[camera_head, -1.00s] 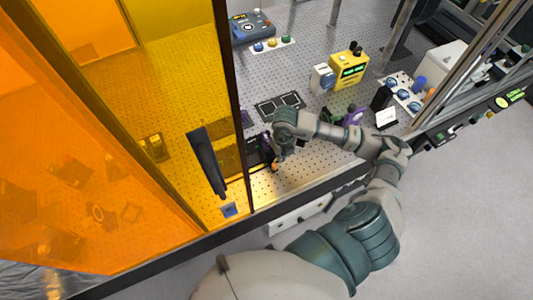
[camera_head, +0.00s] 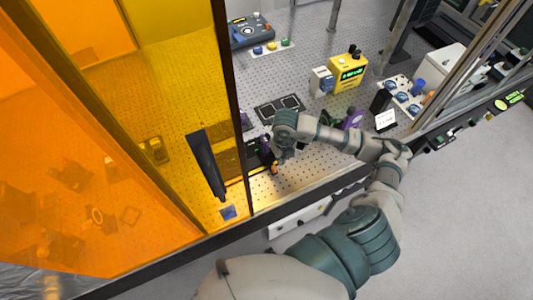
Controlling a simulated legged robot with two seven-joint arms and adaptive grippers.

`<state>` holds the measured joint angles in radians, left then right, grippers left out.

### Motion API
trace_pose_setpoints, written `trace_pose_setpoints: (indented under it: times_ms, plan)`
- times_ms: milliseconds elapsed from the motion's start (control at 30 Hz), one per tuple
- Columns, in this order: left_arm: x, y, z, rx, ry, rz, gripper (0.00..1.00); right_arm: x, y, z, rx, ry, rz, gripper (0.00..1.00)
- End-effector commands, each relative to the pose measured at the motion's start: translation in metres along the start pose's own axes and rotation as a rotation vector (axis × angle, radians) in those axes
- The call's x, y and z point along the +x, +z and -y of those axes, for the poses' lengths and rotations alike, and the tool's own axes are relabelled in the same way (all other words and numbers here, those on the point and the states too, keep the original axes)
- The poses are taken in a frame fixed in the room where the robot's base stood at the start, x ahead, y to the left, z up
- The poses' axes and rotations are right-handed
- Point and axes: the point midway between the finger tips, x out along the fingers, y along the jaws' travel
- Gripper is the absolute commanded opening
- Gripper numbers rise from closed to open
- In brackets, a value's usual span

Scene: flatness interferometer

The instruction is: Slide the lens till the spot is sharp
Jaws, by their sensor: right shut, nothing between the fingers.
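My right arm reaches in over the perforated optical table (camera_head: 300,65). Its gripper (camera_head: 278,158) points down at the table's front left part, beside a small dark mount (camera_head: 265,150) with an orange part (camera_head: 275,168) at its foot. The gripper is shut with nothing held. Whether it touches the mount cannot be told. The mount stands by a dark rail-like base, partly hidden by the enclosure frame and my wrist. Which part is the lens is too small to tell, and no spot can be made out. My left gripper is not in view.
Amber panels (camera_head: 80,130) and a dark upright frame (camera_head: 235,100) stand close left of my right gripper. A yellow box with a green display (camera_head: 348,72), a blue-grey controller (camera_head: 250,30) and a black-framed plate (camera_head: 279,108) sit farther back.

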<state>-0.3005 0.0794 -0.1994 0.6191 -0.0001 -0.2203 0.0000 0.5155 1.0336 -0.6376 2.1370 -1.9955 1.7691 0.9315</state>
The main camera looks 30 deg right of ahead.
Motion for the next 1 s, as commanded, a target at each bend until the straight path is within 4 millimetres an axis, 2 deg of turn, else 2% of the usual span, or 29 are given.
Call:
trace_pose_setpoints:
  times_ms: [400,1000]
  plan:
    - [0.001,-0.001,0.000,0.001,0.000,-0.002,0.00,0.002,0.000,0.002,0.001,0.001,0.000,0.00]
    - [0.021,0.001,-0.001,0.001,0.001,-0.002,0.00,0.023,0.000,0.001,0.001,0.000,0.000,0.00]
